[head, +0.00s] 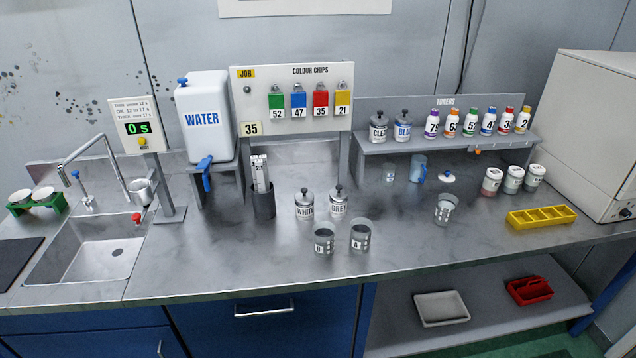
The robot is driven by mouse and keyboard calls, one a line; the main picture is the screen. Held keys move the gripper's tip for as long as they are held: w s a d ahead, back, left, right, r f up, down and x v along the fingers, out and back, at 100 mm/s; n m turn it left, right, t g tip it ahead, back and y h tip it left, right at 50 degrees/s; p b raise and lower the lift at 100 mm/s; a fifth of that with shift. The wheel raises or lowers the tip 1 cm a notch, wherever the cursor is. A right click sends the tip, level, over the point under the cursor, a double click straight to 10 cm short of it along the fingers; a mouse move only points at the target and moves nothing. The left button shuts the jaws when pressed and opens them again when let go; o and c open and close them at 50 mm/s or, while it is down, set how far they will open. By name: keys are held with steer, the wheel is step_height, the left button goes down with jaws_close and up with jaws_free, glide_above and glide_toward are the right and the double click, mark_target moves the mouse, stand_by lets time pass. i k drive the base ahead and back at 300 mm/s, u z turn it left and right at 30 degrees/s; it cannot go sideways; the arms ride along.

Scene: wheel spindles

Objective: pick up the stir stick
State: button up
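No thing in the head view can be named the stir stick for certain. A dark upright holder (263,206) stands on the steel counter left of the WHITE tin, and pale flat upright pieces (261,172) stick out of its top. One carries a number that looks like 21. I cannot tell whether they are sticks or cards. My gripper is not in view.
The WHITE (305,207) and GREY (338,204) tins stand behind two marked cups (324,238) (361,235). The counter's front left-middle is clear.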

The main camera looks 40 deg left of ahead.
mark_target(264, 157)
steer(key=z, duration=0.1)
steer(key=i, duration=0.9)
steer(key=u, duration=2.25)
